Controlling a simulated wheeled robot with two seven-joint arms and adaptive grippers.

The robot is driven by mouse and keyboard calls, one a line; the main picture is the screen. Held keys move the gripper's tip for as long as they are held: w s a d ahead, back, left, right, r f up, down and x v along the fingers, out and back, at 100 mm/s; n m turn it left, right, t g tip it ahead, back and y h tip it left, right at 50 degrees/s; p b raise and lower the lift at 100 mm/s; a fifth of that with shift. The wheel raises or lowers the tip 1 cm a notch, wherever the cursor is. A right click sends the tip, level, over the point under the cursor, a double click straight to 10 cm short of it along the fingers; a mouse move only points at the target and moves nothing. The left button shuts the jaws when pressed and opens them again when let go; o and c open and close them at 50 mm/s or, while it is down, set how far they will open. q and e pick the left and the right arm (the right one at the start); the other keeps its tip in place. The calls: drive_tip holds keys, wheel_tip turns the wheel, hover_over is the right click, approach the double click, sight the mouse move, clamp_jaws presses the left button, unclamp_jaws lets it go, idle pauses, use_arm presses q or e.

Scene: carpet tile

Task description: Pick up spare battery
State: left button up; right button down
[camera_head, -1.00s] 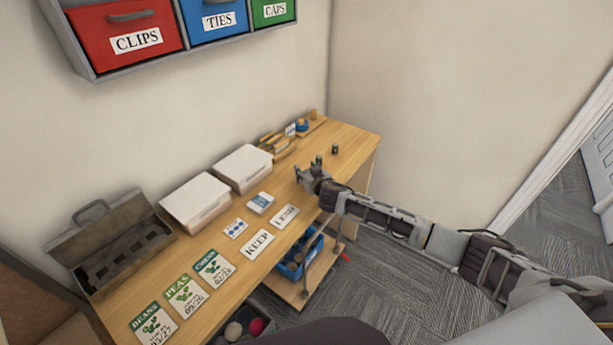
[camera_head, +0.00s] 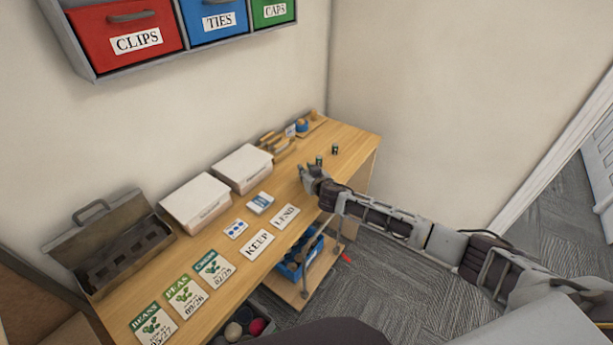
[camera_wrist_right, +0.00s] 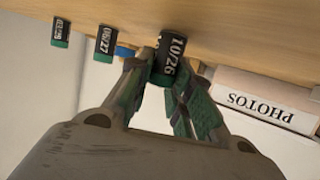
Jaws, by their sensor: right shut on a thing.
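My right gripper (camera_head: 309,174) is at the back right part of the wooden table. In the right wrist view its green-padded fingers (camera_wrist_right: 167,80) are shut on a small dark battery (camera_wrist_right: 172,55) labelled 10/26. That battery is hard to make out in the head view. Two more dark batteries stand apart from the gripper: one labelled 06/27 (camera_wrist_right: 104,41), also in the head view (camera_head: 319,160), and one farther off (camera_wrist_right: 61,33), also in the head view (camera_head: 335,149), its label hard to read. My left gripper is not in view.
The table (camera_head: 225,262) holds an open grey case (camera_head: 110,245), two white boxes (camera_head: 195,204) (camera_head: 243,169), a KEEP card (camera_head: 257,244), a LEND card (camera_head: 286,217) and seed packets (camera_head: 182,295). A PHOTOS box (camera_wrist_right: 265,98) is near the gripper. Walls stand behind and right.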

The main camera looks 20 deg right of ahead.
drive_tip(key=shift+r, duration=0.1)
drive_tip(key=shift+r, duration=4.95)
drive_tip(key=shift+r, duration=0.1)
